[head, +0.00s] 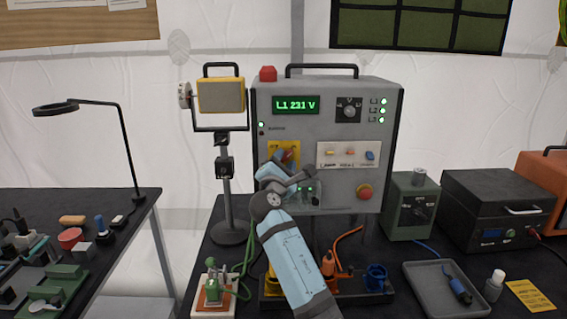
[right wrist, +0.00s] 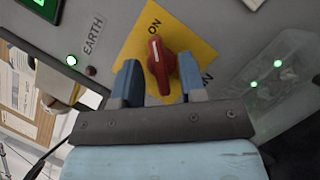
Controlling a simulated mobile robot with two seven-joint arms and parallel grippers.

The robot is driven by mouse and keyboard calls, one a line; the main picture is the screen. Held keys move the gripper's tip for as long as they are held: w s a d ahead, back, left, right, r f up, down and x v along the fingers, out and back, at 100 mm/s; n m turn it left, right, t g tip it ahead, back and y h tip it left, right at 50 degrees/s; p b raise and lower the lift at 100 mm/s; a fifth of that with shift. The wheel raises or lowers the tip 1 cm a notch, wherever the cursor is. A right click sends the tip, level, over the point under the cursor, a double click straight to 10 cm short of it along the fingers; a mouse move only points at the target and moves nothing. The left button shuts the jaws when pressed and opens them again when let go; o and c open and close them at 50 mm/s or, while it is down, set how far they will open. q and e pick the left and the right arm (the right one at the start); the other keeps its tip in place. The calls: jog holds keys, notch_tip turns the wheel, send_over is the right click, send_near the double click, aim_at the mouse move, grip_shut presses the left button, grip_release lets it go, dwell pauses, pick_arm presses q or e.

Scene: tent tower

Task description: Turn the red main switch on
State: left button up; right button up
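The red main switch (right wrist: 162,68) sits on a yellow plate (right wrist: 193,45) on the front of the grey power box (head: 330,99). Its white-marked end points up toward the printed word ON in the right wrist view. In the head view the switch (head: 287,157) is partly behind my right gripper. My right gripper (right wrist: 160,83) is open, with one blue finger on each side of the switch. A gap shows on the left; I cannot tell whether the right finger touches it. My left gripper is not in view.
The display (head: 296,105) reads L1 231 V and green lamps are lit. A red mushroom button (head: 364,191) is at the lower right of the panel. A lamp on a stand (head: 221,97) stands left of the box. A grey tray (head: 443,290) lies at the front right.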

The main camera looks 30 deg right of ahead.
jog(key=b+v, duration=0.1)
jog(key=v, duration=1.2)
jog(key=shift+s+a, duration=0.3)
